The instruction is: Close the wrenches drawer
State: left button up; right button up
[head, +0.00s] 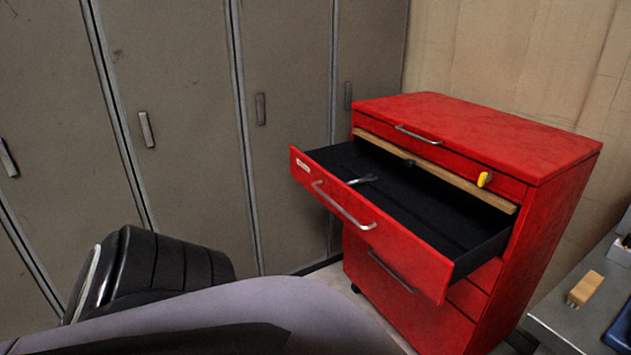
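A red tool cabinet (480,135) stands right of centre in the head view. Its large drawer (375,230) is pulled far out toward the lower left. The drawer front has a metal bar handle (345,207) and a small white label at its left end. The black-lined inside shows, with a silver tool like a wrench (362,180) lying near the front. The drawers above and below it look shut. Neither of my grippers is in view. A pale curved arm part of mine crosses the bottom of the picture, apart from the drawer as far as I can see.
Grey lockers (185,110) line the wall behind and left. A grey bench (565,318) with a wooden-backed brush (585,288) is at the lower right. Space in front of the drawer is partly hidden.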

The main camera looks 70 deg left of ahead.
aim_at(434, 231)
jog(key=u, duration=1.95)
